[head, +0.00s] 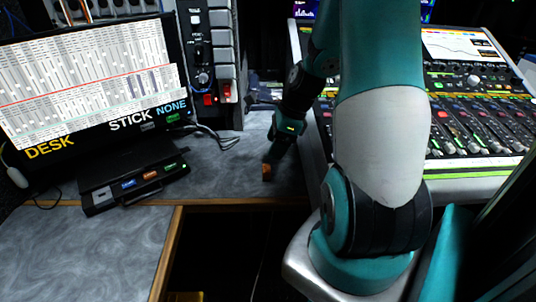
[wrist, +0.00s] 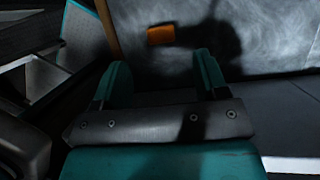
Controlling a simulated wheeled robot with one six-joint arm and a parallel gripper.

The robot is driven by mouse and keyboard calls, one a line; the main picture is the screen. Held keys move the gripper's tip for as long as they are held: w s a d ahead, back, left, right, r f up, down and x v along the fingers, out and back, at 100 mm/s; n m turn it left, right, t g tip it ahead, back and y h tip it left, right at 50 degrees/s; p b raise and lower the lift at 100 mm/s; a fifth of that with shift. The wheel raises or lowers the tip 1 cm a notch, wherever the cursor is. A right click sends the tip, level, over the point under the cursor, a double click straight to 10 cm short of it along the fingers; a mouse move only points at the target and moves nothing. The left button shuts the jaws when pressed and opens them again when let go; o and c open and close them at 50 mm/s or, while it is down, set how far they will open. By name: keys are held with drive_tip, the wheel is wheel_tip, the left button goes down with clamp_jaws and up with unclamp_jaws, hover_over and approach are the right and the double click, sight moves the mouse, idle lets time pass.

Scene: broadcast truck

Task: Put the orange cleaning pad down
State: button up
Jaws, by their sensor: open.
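The orange cleaning pad (head: 266,172) is a small block on the grey desk (head: 225,170), close to its wooden front edge. In the wrist view the pad (wrist: 161,35) lies flat on the desk (wrist: 275,45), beyond the fingertips and between their lines. My gripper (head: 272,153) is just above and behind the pad in the head view. In the wrist view my gripper (wrist: 160,75) has its two teal fingers spread wide with nothing between them. The pad looks apart from both fingers.
A monitor (head: 95,95) and a black button box (head: 135,185) stand at the left. A mixing console (head: 465,125) is at the right. Cables (head: 215,138) lie behind the pad. A dark gap (head: 235,245) opens below the desk's front edge.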

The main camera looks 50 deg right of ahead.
drive_tip(key=a+r+n+g, duration=0.1)
drive_tip(key=a+r+n, duration=0.4)
drive_tip(key=a+n, duration=0.35)
drive_tip(key=a+r+n, duration=0.5)
drive_tip(key=a+n, duration=0.3)
drive_tip(key=a, duration=0.2)
drive_tip(key=s+a+r+n+g, duration=0.1)
drive_tip(key=s+a+r+n, duration=0.1)
drive_tip(key=s+a+n, duration=0.3)
drive_tip(key=s+a+r+n+g+y, duration=0.1)
drive_tip(key=s+a+r+n, duration=0.2)
drive_tip(key=n, duration=1)
drive_tip(key=s+a, duration=0.3)
drive_tip(key=a, duration=0.2)
drive_tip(key=shift+s+a+r, duration=0.15)
drive_tip(key=shift+a+r, duration=0.05)
drive_tip(key=shift+a, duration=0.15)
wheel_tip(320, 180, up, 12)
drive_tip(key=p, duration=1.3)
drive_tip(key=shift+r, duration=0.25)
